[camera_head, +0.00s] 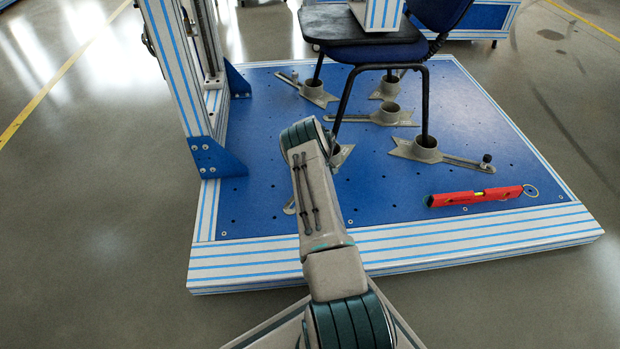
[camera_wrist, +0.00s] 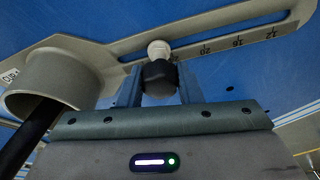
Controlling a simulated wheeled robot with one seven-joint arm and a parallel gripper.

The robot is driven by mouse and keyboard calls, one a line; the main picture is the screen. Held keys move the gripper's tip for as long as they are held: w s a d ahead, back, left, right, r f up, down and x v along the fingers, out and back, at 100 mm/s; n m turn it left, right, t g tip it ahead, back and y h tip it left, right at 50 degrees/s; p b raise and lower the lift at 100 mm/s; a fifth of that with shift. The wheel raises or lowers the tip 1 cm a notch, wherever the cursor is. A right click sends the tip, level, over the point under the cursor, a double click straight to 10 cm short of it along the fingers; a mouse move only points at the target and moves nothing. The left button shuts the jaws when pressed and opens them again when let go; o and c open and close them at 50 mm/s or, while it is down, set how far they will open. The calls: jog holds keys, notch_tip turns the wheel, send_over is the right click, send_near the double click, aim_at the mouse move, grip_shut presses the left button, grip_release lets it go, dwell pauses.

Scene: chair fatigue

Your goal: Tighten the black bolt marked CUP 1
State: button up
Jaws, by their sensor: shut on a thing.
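The black bolt (camera_wrist: 159,75) sits on a pale round stud at the slotted arm of a grey cup bracket in the wrist view. My gripper (camera_wrist: 160,86) has one finger on each side of the bolt's black head and is shut on it. The grey cup (camera_wrist: 55,82) is at the left, with a chair leg in it. In the head view this cup (camera_head: 343,152) is partly hidden behind my arm, which also hides my gripper and the bolt.
Several other grey cup brackets lie on the blue base plate (camera_head: 470,112), one with a black knob (camera_head: 487,158) at the right. The chair (camera_head: 372,52) stands above them. A red level (camera_head: 478,196) lies front right. A striped upright frame (camera_head: 180,70) stands left.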

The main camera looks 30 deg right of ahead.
jog(key=m, duration=0.4)
jog(key=shift+f+h+b, duration=0.1)
jog(key=shift+h+b, duration=0.3)
jog(key=shift+a, duration=0.1)
jog(key=m+b, duration=0.1)
jog(key=m, duration=0.1)
jog(key=shift+m+h, duration=0.3)
jog(key=shift+h, duration=0.1)
jog(key=shift+m, duration=0.7)
jog(key=m, duration=0.3)
jog(key=shift+g+h, duration=0.4)
jog(key=shift+s+m, duration=0.1)
jog(key=shift+m, duration=0.4)
jog(key=shift+m+g+h, duration=0.4)
jog(key=shift+m, duration=1.6)
